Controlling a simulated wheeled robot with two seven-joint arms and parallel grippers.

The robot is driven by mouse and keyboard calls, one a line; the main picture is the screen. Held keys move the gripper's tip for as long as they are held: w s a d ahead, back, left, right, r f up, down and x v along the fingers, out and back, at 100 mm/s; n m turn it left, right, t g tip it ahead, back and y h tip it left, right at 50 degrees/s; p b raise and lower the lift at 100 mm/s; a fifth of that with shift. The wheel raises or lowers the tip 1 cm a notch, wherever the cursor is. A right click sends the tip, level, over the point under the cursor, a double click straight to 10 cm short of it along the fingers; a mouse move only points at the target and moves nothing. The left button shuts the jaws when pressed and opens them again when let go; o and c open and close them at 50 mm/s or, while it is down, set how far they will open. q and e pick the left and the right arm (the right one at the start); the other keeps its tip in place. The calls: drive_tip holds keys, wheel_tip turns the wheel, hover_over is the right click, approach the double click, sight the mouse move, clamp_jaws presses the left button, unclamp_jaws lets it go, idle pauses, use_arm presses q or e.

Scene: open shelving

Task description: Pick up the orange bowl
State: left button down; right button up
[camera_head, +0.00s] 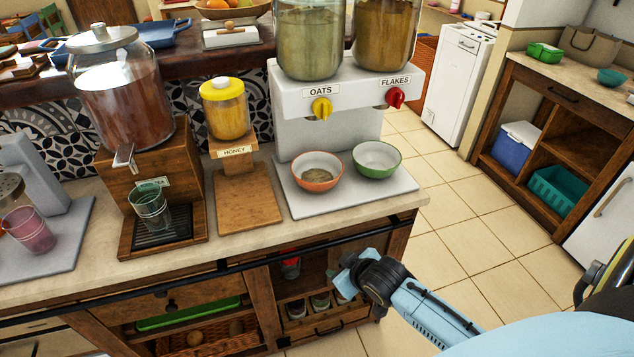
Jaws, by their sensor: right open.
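The orange bowl (317,183) stands upright on a light grey tray on the counter, below the oats dispenser's yellow knob. Something brownish shows in its bottom. My right gripper (336,277) is in front of the cabinet, lower in the picture than the bowl and apart from it. It is open, and nothing shows between its fingers. My left gripper is not in view.
A green bowl (377,170) stands just right of the orange bowl on the same tray (346,199). The oats and flakes dispenser (333,124) rises behind both. A wooden board (248,208) with a honey jar (226,115) stands left. The counter's front edge lies above my gripper.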

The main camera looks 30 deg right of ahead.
wheel_tip(320, 180, up, 10)
drive_tip(key=w+t, duration=0.2)
drive_tip(key=w, duration=0.1)
drive_tip(key=n+t, duration=0.1)
drive_tip(key=t, duration=0.2)
approach(299, 176)
drive_tip(key=shift+y, duration=0.4)
drive_tip(key=b+x, duration=0.1)
drive_tip(key=x, duration=0.1)
drive_tip(key=d+x, duration=0.1)
drive_tip(key=x, duration=0.1)
drive_tip(key=shift+w+f+b, duration=0.15)
drive_tip(key=shift+w+b, duration=0.05)
drive_tip(key=shift+b, duration=0.2)
drive_tip(key=b+x, duration=0.1)
drive_tip(key=x, duration=0.4)
drive_tip(key=shift+a, duration=0.2)
drive_tip(key=shift+w+f, duration=0.2)
drive_tip(key=shift+w, duration=0.3)
drive_tip(key=c, duration=0.8)
clamp_jaws()
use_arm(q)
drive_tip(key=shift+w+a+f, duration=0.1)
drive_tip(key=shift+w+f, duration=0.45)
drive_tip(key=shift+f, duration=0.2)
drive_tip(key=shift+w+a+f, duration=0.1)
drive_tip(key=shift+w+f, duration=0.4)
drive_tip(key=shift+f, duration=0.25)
